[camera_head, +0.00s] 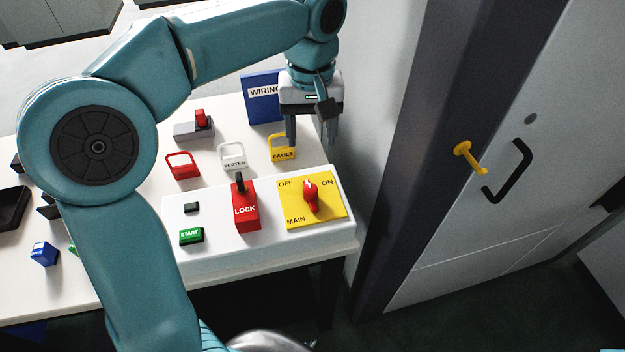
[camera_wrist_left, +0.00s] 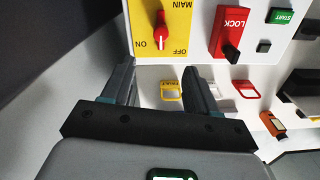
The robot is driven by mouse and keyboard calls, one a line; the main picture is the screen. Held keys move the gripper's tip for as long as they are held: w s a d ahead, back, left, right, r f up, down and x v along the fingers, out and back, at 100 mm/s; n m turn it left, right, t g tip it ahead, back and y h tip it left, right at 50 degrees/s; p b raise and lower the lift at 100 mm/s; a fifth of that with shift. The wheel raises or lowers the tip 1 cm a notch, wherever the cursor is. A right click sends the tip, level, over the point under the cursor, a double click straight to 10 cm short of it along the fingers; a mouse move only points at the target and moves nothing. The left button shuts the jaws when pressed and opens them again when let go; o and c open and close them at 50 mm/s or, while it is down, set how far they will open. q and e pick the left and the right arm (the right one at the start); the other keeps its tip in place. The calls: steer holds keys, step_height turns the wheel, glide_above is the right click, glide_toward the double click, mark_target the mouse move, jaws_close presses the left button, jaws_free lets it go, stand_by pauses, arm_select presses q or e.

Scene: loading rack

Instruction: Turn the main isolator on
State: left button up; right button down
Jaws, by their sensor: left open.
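The main isolator is a red rotary handle (camera_head: 311,196) on a yellow plate (camera_head: 294,212) marked OFF, ON and MAIN. Its end with a pale mark points up between OFF and ON, so I cannot tell which it is set to. In the left wrist view the plate is upside down and the red handle (camera_wrist_left: 160,32) lies ahead of the fingers. My left gripper (camera_head: 312,143) is open and empty, pointing down above and behind the isolator, apart from it. It also shows in the left wrist view (camera_wrist_left: 158,78). My right gripper is not in view.
The white control box (camera_head: 268,254) also carries a red LOCK block (camera_head: 245,212) and a green START button (camera_head: 191,237). FAULT (camera_head: 283,153), TESTER (camera_head: 233,160) and red (camera_head: 182,172) tags lie behind. A blue WIRING binder (camera_head: 261,106) stands at the back. A cabinet with a black handle (camera_head: 510,175) is right.

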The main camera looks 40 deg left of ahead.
mark_target(311, 189)
arm_select(q)
step_height(311, 189, down, 16)
steer(key=shift+s+r, duration=0.1)
steer(key=shift+r, duration=0.15)
steer(key=shift+s, duration=0.15)
steer(key=c, duration=1)
